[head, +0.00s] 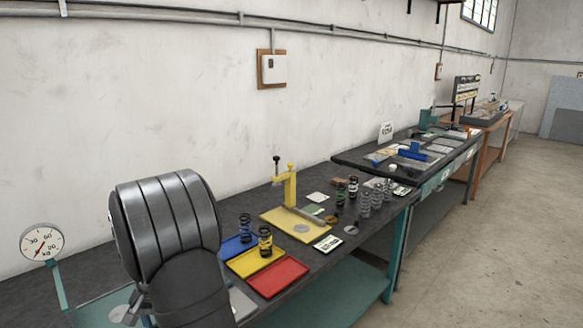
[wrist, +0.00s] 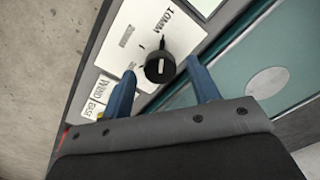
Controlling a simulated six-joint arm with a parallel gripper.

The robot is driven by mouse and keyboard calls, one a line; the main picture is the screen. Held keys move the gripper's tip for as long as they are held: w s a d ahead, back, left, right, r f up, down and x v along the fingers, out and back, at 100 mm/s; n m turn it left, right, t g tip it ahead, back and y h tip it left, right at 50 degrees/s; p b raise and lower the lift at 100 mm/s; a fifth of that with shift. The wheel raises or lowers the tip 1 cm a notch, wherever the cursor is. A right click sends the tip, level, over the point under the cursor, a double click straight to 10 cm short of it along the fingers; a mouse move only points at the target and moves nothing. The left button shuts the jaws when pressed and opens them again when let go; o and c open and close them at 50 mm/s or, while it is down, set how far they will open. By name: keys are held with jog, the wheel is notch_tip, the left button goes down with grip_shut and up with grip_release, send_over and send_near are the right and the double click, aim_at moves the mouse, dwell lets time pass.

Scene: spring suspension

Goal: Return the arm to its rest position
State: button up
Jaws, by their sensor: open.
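My gripper (wrist: 161,70) shows in the wrist view with its two blue fingers apart. A black round knob (wrist: 160,67) with a pale mark appears between the fingertips, on a panel with a white label plate (wrist: 125,50). I cannot tell how far the knob is from the fingers, but nothing is clearly clasped. In the head view my dark arm links fill the lower left, and the gripper's fingers cannot be made out.
The bench holds a blue tray (head: 229,248) and yellow tray (head: 243,266), each with a spring, an empty red tray (head: 278,278), a yellow press (head: 290,188) and several loose springs. A dial gauge (head: 41,241) stands at left. The floor at right is clear.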

jog(key=shift+f, duration=0.8)
jog(key=shift+r, duration=0.1)
notch_tip(320, 180, up, 18)
notch_tip(320, 180, down, 18)
jog(key=shift+r, duration=0.15)
jog(key=shift+f+n, duration=0.3)
jog(key=n, duration=0.5)
jog(key=shift+r, duration=0.1)
jog(key=n, duration=0.6)
jog(key=shift+r, duration=0.95)
